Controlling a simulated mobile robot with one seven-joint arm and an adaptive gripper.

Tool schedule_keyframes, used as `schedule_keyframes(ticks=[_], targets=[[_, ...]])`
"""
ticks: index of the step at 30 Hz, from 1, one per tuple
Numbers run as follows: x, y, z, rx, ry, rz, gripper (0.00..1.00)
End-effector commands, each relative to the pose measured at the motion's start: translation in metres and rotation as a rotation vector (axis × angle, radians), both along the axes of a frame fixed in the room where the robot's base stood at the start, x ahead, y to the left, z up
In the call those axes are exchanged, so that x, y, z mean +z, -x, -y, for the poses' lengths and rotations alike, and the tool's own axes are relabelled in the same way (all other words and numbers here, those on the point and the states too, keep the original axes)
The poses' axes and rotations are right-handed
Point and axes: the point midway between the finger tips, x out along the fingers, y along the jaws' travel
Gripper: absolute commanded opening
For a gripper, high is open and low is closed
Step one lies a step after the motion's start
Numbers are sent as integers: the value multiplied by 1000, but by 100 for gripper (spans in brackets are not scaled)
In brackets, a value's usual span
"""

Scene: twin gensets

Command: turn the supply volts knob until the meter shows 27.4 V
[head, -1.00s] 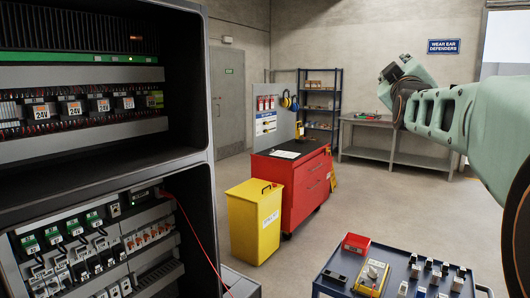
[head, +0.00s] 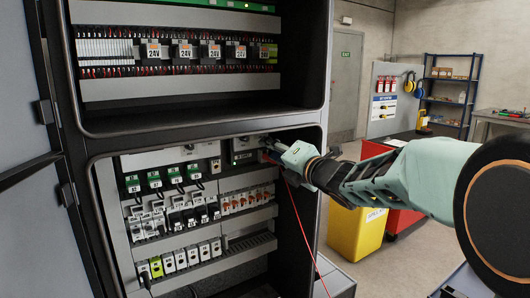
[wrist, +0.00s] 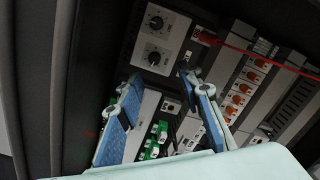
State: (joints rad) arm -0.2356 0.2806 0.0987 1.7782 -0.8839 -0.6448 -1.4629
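In the wrist view a pale panel carries two dark round knobs, an upper knob (wrist: 156,20) and a lower knob (wrist: 153,57); their labels are too small to read, so I cannot tell which is supply volts. My gripper (wrist: 160,78) is open, its blue-padded fingers apart with nothing between them, pointing towards the lower knob and seemingly short of it. In the head view my gripper (head: 272,147) is at the right end of the lower cabinet bay, beside the supply unit (head: 243,156), and hides its knobs. I see no readable meter figure.
A red lead (head: 300,222) hangs from beside the supply unit; it also crosses the upper right of the wrist view (wrist: 262,54). Rows of breakers (head: 178,217) and orange-topped parts (head: 247,199) sit close by. The cabinet's frame (head: 319,100) edges the bay. A yellow bin (head: 357,232) stands outside.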

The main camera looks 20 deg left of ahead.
Motion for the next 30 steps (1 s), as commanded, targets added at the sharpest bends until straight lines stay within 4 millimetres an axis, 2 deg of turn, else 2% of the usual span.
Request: schedule_keyframes(ticks=[4, 7, 21, 30], targets=[[0, 4, -16, 53, 16, 55, 33], [2, -1, -22, 56, 17, 56, 33], [2, -49, -78, 52, 16, 52, 33], [2, -64, -95, 51, 15, 53, 33]])
